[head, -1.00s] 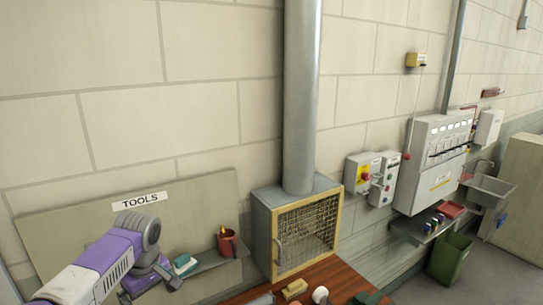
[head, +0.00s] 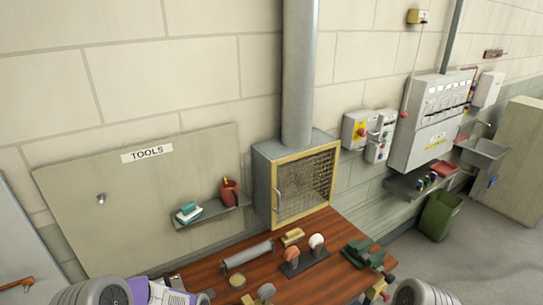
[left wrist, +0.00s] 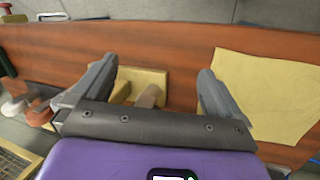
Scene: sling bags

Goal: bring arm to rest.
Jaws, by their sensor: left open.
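My left gripper (left wrist: 155,85) shows in the left wrist view with its two grey fingers spread apart. It is open, and nothing is gripped between the fingers. Beyond the fingers lies a wooden bench surface, with a yellowish block (left wrist: 148,78) seen between them. In the head view, parts of my left arm show at the bottom left edge, but its fingers are not visible there. My right gripper is not in view.
The wooden bench (head: 215,282) carries a grey cylinder (head: 248,254), a yellow block (head: 292,236), a two-wheel grinder (head: 317,243) and a green vise (head: 365,252). A yellowish sheet (left wrist: 265,95) lies at right in the wrist view.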

